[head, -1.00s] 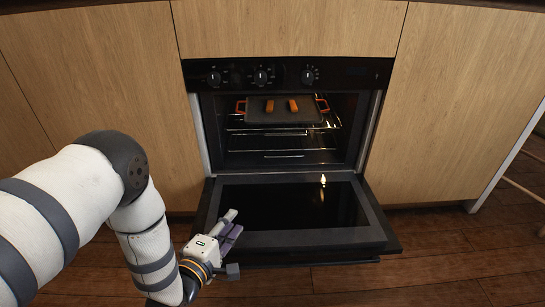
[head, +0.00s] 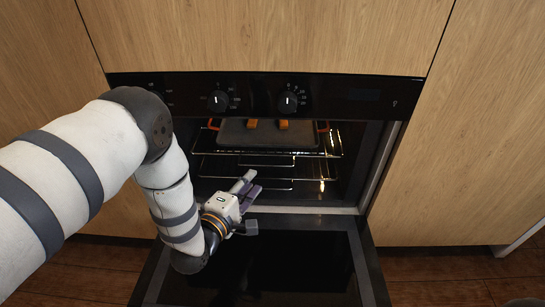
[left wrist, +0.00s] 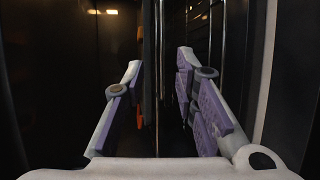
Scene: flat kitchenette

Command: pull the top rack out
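The oven (head: 368,170) stands with its door (head: 300,265) folded down. The top rack (head: 290,154) is a wire rack inside the oven, with a dark tray (head: 233,133) on it. My left gripper (head: 251,184) is above the open door, just in front of the oven opening and at the left of its middle. In the left wrist view its two fingers (left wrist: 160,62) are spread apart, with thin rack bars showing beyond and between them. I cannot tell whether a finger touches the rack. My right gripper is in neither view.
A lower rack (head: 285,187) sits below the top one. The tray has orange handles and carries two orange pieces (head: 284,124). Knobs (head: 288,102) line the panel above the opening. Wooden cabinet fronts (head: 470,150) flank the oven.

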